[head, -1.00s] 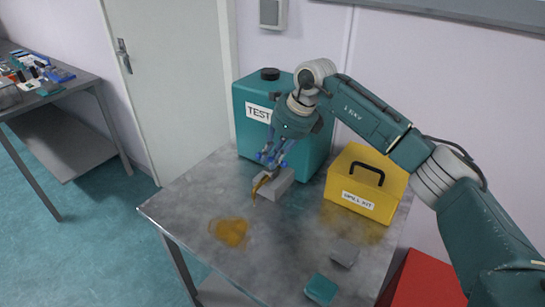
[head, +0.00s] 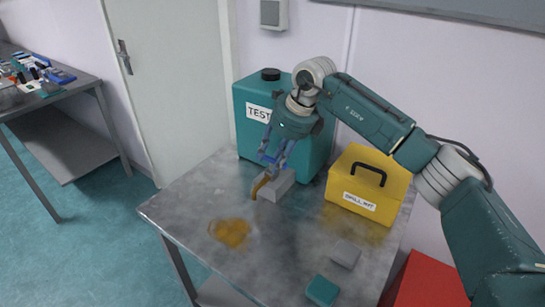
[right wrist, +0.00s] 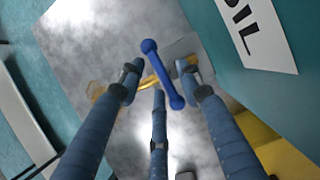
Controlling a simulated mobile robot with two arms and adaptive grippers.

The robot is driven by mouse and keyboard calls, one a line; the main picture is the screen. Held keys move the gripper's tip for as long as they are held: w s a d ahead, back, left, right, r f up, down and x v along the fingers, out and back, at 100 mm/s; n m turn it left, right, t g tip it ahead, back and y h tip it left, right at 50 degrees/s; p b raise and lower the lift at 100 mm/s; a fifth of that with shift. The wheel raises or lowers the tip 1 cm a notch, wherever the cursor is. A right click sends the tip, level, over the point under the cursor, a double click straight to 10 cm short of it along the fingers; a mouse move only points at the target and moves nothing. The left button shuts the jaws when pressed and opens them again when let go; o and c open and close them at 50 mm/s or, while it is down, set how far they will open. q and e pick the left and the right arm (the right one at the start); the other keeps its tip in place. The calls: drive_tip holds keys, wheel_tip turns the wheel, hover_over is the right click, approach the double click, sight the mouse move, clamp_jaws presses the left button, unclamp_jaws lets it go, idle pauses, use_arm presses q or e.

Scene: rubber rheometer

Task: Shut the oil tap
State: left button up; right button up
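The teal oil container (head: 315,150), with a label starting "TEST", stands at the back of the metal table. Its tap has a brass spout (head: 261,187) and a blue bar handle with rounded ends (right wrist: 163,74). My right gripper (head: 271,160) is at the tap, pointing down. In the right wrist view its three fingers (right wrist: 160,82) are spread around the handle, with gaps visible; contact on the right side is unclear. A grey block (head: 277,187) sits beside the spout. An amber oil puddle (head: 232,232) lies on the table. My left gripper is out of view.
A yellow spill kit box (head: 367,185) stands right of the container. A grey pad (head: 345,254) and a teal block (head: 321,291) lie near the front. A red object (head: 428,284) is beside the table. The table's left part is mostly clear.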

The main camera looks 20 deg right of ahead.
drive_tip(key=v, duration=1.1)
drive_tip(key=shift+r, duration=0.3)
drive_tip(key=shift+d, duration=0.15)
